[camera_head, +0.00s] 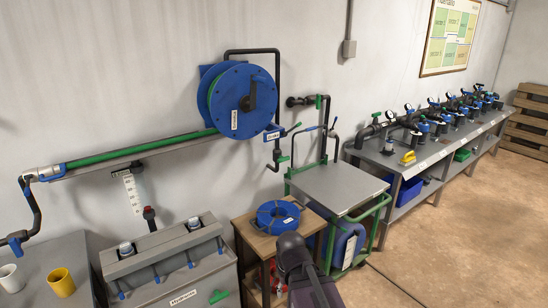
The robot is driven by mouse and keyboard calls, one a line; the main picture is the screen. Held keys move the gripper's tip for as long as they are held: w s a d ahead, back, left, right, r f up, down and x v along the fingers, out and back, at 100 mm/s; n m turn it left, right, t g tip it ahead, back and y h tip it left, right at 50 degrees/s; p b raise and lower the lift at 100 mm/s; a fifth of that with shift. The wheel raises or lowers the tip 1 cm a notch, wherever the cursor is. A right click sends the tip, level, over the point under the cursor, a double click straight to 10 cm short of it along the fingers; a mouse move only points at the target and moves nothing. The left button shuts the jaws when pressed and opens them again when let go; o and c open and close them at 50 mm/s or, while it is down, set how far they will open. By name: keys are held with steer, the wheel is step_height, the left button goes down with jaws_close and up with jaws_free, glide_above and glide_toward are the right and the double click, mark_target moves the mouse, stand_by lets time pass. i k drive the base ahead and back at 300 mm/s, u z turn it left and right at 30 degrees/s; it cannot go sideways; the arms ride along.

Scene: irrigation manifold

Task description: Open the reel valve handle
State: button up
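A blue hose reel (244,100) with a dark crank hangs on the wall, left of centre. A black pipe runs from its top down its right side. On this pipe, a blue valve handle (274,135) with a small white label sits at the reel's lower right. A green lever (283,159) is lower on the same pipe. The label is too small to read, so I cannot tell for sure which handle is the reel valve's, nor whether it is open. A dark part of my arm shows at the bottom centre, below and apart from the valve; no gripper fingers show.
A grey-topped cart (337,188) with a green frame stands below right of the reel. A wooden stand (250,238) holds a blue coil (278,214). A grey box (190,283) is at lower left. The floor at right is clear.

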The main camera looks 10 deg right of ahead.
mark_target(281, 159)
steer(key=u, duration=0.1)
steer(key=i, duration=1.35)
steer(key=z, duration=0.5)
